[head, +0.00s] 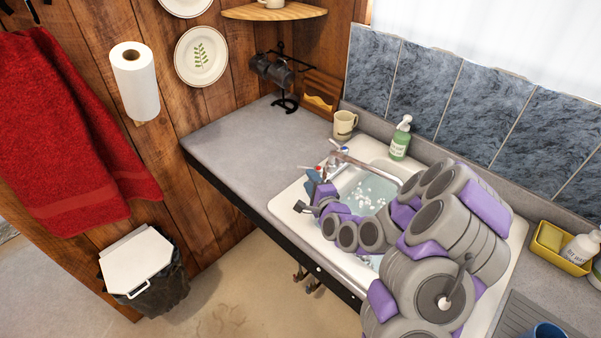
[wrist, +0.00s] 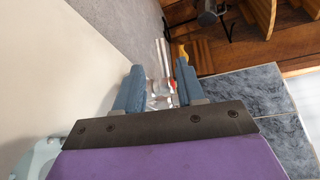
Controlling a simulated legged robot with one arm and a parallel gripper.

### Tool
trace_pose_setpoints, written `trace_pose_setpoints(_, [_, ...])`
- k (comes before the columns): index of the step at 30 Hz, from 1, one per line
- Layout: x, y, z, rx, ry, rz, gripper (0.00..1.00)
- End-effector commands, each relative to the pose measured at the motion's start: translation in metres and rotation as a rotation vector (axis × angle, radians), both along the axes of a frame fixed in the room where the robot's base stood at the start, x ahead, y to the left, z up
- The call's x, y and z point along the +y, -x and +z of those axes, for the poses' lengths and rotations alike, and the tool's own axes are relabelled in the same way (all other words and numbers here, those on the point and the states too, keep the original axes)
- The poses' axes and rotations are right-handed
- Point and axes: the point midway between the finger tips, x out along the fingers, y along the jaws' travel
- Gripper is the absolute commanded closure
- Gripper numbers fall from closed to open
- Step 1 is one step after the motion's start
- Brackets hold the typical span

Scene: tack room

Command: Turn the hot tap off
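The chrome tap (head: 340,157) stands at the back left corner of the white sink (head: 283,209), with its spout over the basin. A small red mark of the hot tap (head: 317,168) shows just above my gripper (head: 318,182). In the wrist view, the chrome hot tap with its red mark (wrist: 172,86) appears between the two blue-grey fingers of my gripper (wrist: 158,70). The fingers are apart, and I cannot tell whether either touches the tap. A blue mark (head: 345,149) sits on the tap's other side. My arm hides part of the sink.
The grey worktop (head: 240,143) to the left is mostly clear. A yellow tray (head: 558,247) with bottles beside it is at the right. Foamy water (head: 368,193) lies in the basin.

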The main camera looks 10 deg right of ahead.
Motion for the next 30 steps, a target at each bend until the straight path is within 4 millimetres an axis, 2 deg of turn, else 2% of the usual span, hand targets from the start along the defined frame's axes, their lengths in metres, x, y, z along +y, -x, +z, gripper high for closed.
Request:
trace_pose_setpoints(3, [0.003, -0.008, -0.002, -0.006, 0.001, 0.001, 0.61])
trace_pose_setpoints(12, [0.011, -0.055, -0.006, -0.006, 0.002, -0.001, 0.61])
trace_pose_setpoints(18, [0.015, -0.077, -0.009, -0.005, 0.001, -0.002, 0.61])
trace_pose_setpoints(24, [0.017, -0.087, -0.011, -0.002, -0.001, -0.001, 0.61])
trace_pose_setpoints(30, [0.017, -0.089, -0.011, -0.001, -0.002, -0.002, 0.61])
